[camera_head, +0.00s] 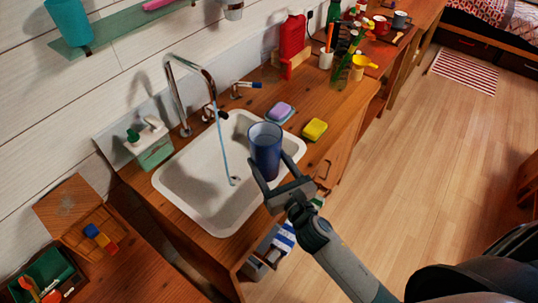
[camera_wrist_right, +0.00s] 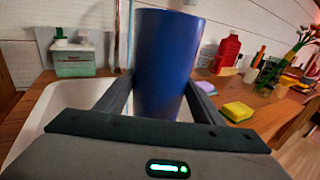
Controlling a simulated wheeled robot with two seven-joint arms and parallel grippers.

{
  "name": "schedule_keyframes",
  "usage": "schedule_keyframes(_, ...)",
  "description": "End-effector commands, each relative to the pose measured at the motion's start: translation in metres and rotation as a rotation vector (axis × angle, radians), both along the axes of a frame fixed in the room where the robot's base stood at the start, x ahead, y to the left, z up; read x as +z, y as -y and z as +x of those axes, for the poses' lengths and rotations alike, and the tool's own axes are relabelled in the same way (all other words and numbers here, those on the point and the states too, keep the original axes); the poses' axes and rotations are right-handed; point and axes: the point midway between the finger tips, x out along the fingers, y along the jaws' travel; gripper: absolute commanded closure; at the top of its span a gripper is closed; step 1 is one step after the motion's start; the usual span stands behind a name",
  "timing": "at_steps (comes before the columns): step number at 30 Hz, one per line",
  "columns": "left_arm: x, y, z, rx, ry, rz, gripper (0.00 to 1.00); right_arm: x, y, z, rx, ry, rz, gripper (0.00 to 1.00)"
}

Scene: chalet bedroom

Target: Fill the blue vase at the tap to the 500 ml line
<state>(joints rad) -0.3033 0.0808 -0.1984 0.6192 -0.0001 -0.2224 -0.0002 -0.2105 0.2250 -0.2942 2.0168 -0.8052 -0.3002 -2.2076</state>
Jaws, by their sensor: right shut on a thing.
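The blue vase (camera_head: 265,150) is upright over the right side of the white sink (camera_head: 228,212). My right gripper (camera_head: 270,183) is shut on it, with a finger on each side, and the vase fills the middle of the right wrist view (camera_wrist_right: 165,62). The tap (camera_head: 192,82) stands at the back of the sink. A thin stream of water (camera_head: 222,150) runs from its spout into the basin, to the left of the vase and apart from it. The water level and the 500 ml line cannot be made out. My left gripper is not in view.
A soap dispenser box (camera_head: 150,143) stands left of the sink. A purple sponge (camera_head: 281,111) and yellow sponge (camera_head: 315,129) lie to its right. The basin's left part is clear.

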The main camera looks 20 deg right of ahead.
Motion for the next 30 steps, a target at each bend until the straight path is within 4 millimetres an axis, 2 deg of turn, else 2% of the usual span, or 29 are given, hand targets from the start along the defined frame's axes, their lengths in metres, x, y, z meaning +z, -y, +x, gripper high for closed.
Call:
schedule_keyframes(17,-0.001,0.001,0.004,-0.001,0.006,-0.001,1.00,0.000,-0.003,0.005,0.001,0.003,0.002,0.83)
schedule_keyframes(30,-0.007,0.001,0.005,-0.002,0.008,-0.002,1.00,-0.001,-0.026,0.037,0.001,0.004,0.002,0.83)
